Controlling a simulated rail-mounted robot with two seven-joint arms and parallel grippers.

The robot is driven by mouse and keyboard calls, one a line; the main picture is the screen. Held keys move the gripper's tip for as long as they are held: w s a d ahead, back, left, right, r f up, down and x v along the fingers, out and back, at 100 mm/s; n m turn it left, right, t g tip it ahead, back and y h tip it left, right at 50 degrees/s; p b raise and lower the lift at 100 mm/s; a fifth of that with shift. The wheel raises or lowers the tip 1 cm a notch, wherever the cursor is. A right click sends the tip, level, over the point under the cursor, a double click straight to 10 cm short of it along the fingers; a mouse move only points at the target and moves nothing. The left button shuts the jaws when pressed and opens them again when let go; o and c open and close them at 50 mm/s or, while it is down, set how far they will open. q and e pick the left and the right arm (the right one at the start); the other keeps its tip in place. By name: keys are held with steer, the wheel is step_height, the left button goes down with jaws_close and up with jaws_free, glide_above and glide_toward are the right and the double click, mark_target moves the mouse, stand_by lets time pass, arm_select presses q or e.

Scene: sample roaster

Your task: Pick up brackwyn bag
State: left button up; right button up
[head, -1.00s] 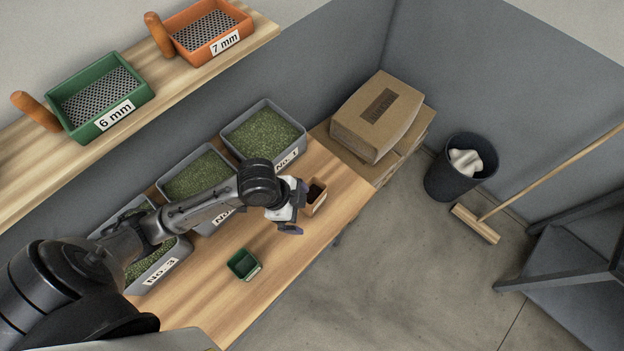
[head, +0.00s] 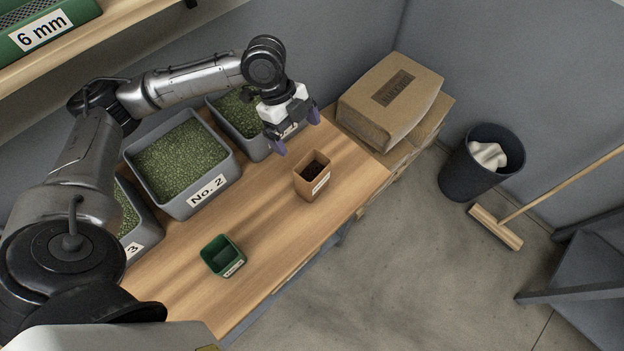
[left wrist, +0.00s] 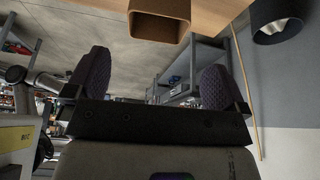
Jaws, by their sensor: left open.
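A small tan open-topped container (head: 308,188) with dark contents and a white label stands on the wooden table; its label is too small to read. A small green open box (head: 223,257), also labelled, stands nearer me. A large brown paper sack (head: 391,105) with a darker label lies on cardboard boxes at the back; I cannot read which item says brackwyn. My left gripper (head: 295,128) is open and empty, behind and above the tan container. The left wrist view shows its two fingers (left wrist: 155,80) apart, with the tan container (left wrist: 160,22) beyond them. The right gripper is not seen.
Grey bins of green beans, one the No. 2 bin (head: 165,202), line the wall side. A shelf with a green 6 mm sieve (head: 45,20) hangs above. A dark waste bin (head: 462,182) and a broom (head: 497,228) are on the floor. The table's front is clear.

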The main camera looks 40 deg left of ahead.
arm_select(q)
steer(key=b+x, duration=0.1)
steer(key=x, duration=0.9)
steer(key=shift+d+f+b, duration=0.2)
steer(key=shift+d+b, duration=0.2)
steer(key=shift+d, duration=0.05)
steer(key=shift+s, duration=0.1)
steer(key=shift+c, duration=0.5)
steer(key=c, duration=0.8)
steer(key=shift+r, duration=0.15)
